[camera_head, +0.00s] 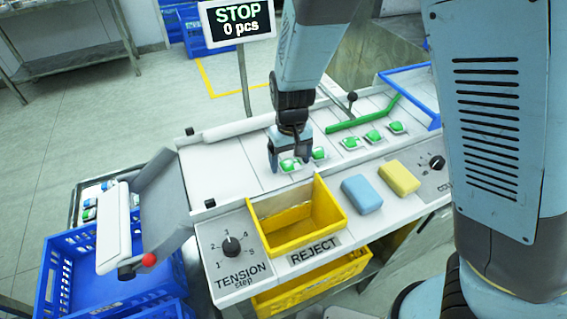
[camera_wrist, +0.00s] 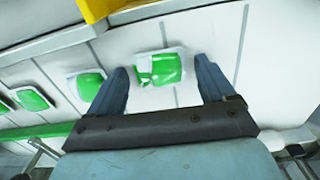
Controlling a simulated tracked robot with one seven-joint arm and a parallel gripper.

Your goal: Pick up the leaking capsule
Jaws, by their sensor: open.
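My gripper (camera_head: 289,163) is open over the white belt, pointing down, with its fingers on either side of a capsule (camera_head: 291,165). In the wrist view this green capsule in its clear-white tray (camera_wrist: 158,68) lies between the two open fingers (camera_wrist: 165,85). Its green top has a pale, uneven patch, unlike the smooth green capsules beside it. It rests on the belt and is not gripped. Another capsule (camera_head: 319,154) sits close to its right in the head view, and several more lie in a row further right, such as this one (camera_head: 374,136).
A yellow reject bin (camera_head: 325,205) stands just in front of my gripper. A blue sponge (camera_head: 361,194) and a yellow sponge (camera_head: 399,178) lie right of it. A green diverter bar (camera_head: 372,116) lies across the belt. The sign (camera_head: 238,24) reads STOP, 0 pcs. The belt's left part is clear.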

